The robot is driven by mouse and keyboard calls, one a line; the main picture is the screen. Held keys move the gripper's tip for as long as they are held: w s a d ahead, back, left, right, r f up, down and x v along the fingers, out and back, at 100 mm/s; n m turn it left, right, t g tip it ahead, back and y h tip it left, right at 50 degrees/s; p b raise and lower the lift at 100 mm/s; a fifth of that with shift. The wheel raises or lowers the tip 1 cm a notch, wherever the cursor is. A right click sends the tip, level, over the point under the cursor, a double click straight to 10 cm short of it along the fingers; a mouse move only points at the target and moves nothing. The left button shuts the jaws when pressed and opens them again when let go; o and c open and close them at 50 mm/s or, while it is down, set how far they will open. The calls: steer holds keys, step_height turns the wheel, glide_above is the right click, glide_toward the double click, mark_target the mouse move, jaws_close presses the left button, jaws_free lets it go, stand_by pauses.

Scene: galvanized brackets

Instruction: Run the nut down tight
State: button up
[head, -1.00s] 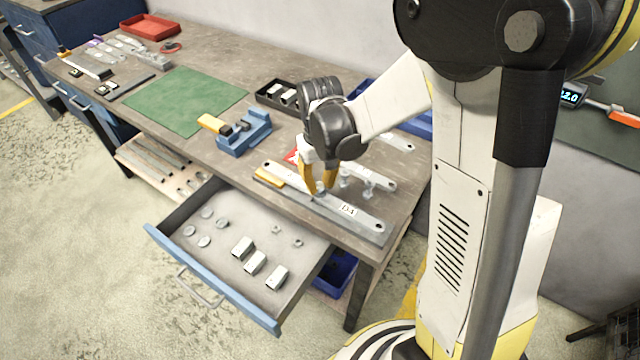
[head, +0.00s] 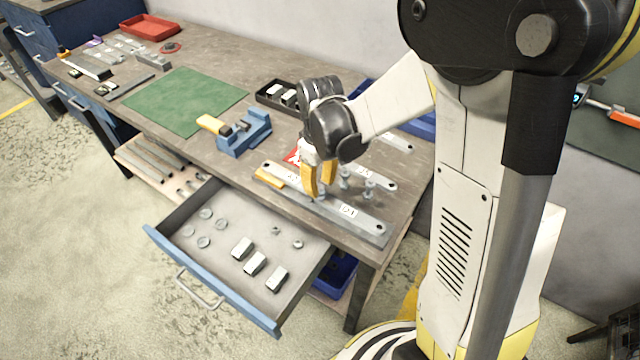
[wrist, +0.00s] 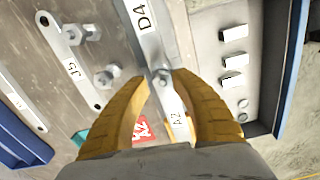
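A long galvanized bracket lies near the table's front edge, with a plate labelled D4 (head: 365,222) and a part labelled A2 (wrist: 180,128). A nut on a bolt (wrist: 162,77) stands on it between the two labels. My gripper (head: 320,190) points down over the bracket with its yellow fingers. In the wrist view the fingertips (wrist: 162,80) stand on either side of the nut with gaps visible, so the gripper looks open. In the head view the fingers mostly hide the nut.
Another bracket labelled J5 (wrist: 72,60) with bolts lies close beside. The open drawer (head: 212,290) below the front edge holds blocks, discs and nuts. A blue fixture (head: 245,135), a green mat (head: 185,100) and a black tray (head: 268,100) are farther left.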

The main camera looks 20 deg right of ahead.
steer(key=n, duration=0.6)
steer(key=shift+b, duration=0.3)
steer(key=n, duration=0.9)
steer(key=shift+b, duration=0.35)
steer(key=n, duration=0.4)
steer(key=shift+c, duration=0.4)
jaws_close()
